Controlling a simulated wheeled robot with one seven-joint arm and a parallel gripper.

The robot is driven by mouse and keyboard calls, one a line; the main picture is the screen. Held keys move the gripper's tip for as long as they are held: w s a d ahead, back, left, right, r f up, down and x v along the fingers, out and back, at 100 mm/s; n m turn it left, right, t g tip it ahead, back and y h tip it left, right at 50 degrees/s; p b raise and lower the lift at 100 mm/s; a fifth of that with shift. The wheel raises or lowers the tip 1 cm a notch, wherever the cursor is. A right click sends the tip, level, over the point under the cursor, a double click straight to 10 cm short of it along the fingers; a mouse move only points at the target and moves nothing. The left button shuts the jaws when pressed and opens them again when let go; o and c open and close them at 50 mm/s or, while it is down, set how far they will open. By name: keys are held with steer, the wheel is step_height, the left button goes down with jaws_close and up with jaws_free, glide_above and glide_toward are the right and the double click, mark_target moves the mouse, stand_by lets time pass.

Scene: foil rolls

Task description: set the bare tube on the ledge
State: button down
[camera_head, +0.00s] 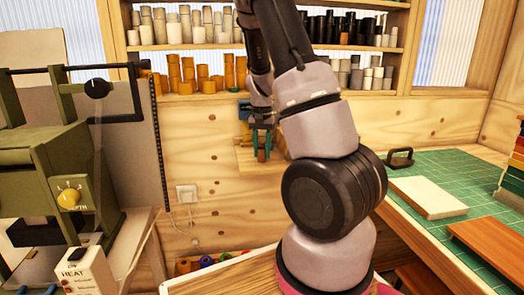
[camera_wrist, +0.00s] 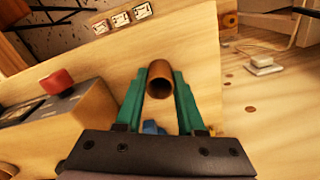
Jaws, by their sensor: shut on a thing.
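The bare tube is a short, hollow brown cylinder. In the wrist view the tube (camera_wrist: 160,78) sits between the green fingers of my gripper (camera_wrist: 160,82), its open end showing. My gripper is shut on it. In the head view my gripper (camera_head: 262,146) hangs in front of the back wall, below the shelves, with the tube (camera_head: 262,156) small between its fingers. A pale wooden surface (camera_wrist: 200,45) lies behind the tube in the wrist view. I cannot tell whether it is the ledge, or whether the tube touches it.
Shelves (camera_head: 260,47) above hold rows of rolls. A green machine (camera_head: 60,165) stands at the left, a green cutting mat (camera_head: 455,178) at the right. In the wrist view a dark control box with a red knob (camera_wrist: 57,82) is close on the left. A socket (camera_head: 186,194) is on the wall.

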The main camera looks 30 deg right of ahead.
steer(key=c, duration=0.5)
jaws_free()
step_height(320, 180, up, 12)
steer(key=s+a+r+n+t, duration=0.1)
steer(key=s+a+r+t, duration=0.1)
steer(key=s+a+r, duration=0.2)
steer(key=s+a+r+n+t+y, duration=0.1)
steer(key=s+a+r+t, duration=0.1)
steer(key=s+a+r, duration=0.3)
steer(key=s+a+r+n+t+y, duration=0.1)
steer(key=s+a+r+t, duration=0.2)
steer(key=s, duration=0.8)
steer(key=shift+s+a+r+n, duration=0.2)
steer(key=shift+a+r, duration=0.2)
steer(key=shift+r, duration=0.15)
steer(key=shift+s+a+r+n, duration=0.1)
steer(key=shift+s+a+r, duration=0.05)
steer(key=shift+a+r, duration=0.35)
steer(key=shift+d, duration=0.1)
